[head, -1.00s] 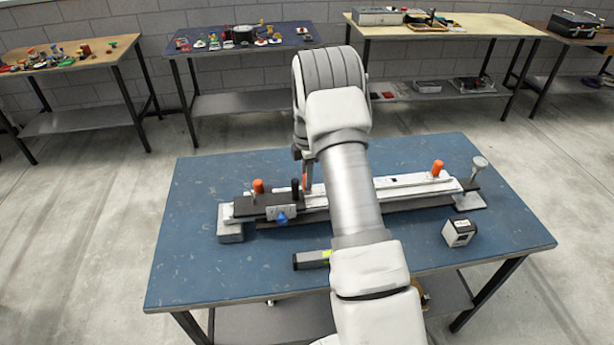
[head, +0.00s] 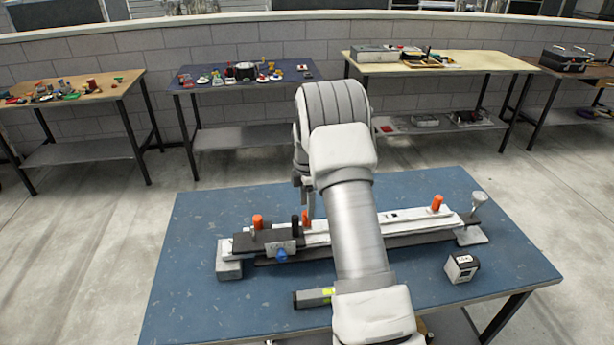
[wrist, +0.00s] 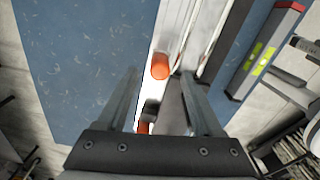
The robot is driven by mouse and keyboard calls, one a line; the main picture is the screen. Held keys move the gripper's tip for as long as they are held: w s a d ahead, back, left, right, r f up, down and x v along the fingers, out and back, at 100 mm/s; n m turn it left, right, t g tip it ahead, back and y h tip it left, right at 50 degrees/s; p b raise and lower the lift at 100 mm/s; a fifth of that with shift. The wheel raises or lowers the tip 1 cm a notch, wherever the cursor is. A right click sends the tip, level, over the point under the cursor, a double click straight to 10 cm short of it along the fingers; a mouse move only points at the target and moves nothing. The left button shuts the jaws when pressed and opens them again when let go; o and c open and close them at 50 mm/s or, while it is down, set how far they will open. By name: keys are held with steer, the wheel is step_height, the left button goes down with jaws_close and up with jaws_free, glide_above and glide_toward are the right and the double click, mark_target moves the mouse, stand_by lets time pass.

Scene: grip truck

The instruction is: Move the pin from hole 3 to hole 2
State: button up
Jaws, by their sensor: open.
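A long fixture with a white rail (head: 400,216) lies on the blue table, with three orange pins standing in it. The left pin (head: 257,222) is left of a black knob (head: 295,224). The middle pin (head: 306,217) stands just right of that knob, and the right pin (head: 437,203) is near the far end. My gripper (wrist: 159,76) is open and empty above the rail. In the wrist view the middle pin (wrist: 160,66) shows between the fingertips, with no visible contact. Hole numbers cannot be read, and my arm hides part of the rail.
A blue knob (head: 281,255) sits on the fixture's front. A level with a green vial (head: 314,297) lies in front. The table's left side is clear.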

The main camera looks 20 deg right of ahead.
step_height(320, 180, up, 14)
stand_by(0.3)
stand_by(0.3)
steer(key=s+a+r+m+t, duration=0.3)
steer(key=s+a+r+m, duration=0.4)
steer(key=s+a+r, duration=0.5)
steer(key=s+a+m+t, duration=0.1)
steer(key=s+m, duration=0.3)
steer(key=s, duration=0.6)
steer(key=s+a+m+t, duration=0.1)
steer(key=s+a+m, duration=0.2)
steer(key=s, duration=0.8)
steer(key=shift+s+a+m+t, duration=0.15)
steer(key=shift+a+m+t, duration=0.2)
steer(key=shift+m, duration=0.95)
